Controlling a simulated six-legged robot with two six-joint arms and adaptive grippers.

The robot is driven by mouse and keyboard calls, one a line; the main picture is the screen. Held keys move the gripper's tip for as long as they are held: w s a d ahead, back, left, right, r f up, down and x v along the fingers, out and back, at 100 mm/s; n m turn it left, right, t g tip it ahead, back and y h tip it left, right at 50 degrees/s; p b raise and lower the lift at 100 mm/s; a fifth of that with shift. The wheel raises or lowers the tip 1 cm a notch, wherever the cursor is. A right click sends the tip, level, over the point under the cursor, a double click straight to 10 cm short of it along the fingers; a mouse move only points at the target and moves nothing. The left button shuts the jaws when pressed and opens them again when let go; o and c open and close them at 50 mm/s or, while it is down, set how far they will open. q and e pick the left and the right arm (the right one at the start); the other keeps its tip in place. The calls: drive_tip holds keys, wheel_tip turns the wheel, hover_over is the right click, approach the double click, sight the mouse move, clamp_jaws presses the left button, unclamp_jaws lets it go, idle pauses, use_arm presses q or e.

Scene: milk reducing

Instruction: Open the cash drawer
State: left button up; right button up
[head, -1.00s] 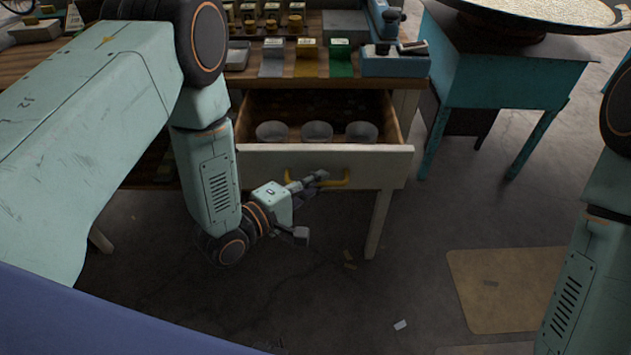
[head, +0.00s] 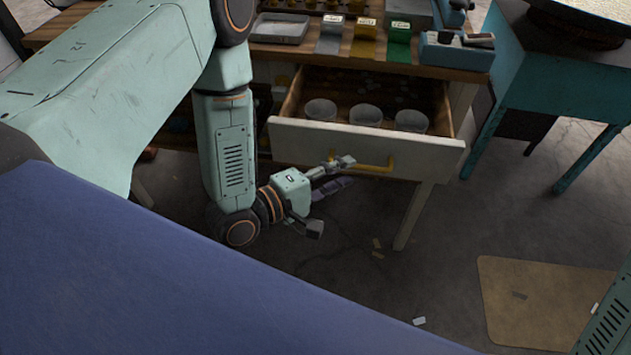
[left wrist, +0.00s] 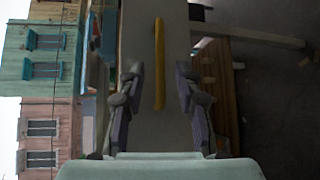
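The cash drawer (head: 400,148) stands pulled out of the wooden counter, showing its inside. It has a pale front and a yellow bar handle (head: 376,167). Several clear round cups (head: 366,115) sit in a row inside it. My left gripper (head: 335,184) is in front of the drawer, overlapping the handle's left end in the head view. In the left wrist view, its two fingers (left wrist: 160,72) are spread apart, with the yellow handle (left wrist: 159,45) between and beyond them. I see no grip on the handle; contact cannot be told. My right gripper is out of view.
The counter top (head: 300,50) holds a metal tray (head: 280,28), coloured blocks and a blue device (head: 456,50). A teal table (head: 550,70) stands to the right. A tan mat (head: 545,305) and small scraps lie on the otherwise clear floor.

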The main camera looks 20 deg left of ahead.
use_arm(q)
drive_tip(key=v, duration=0.7)
drive_tip(key=shift+r, duration=0.1)
idle(0.6)
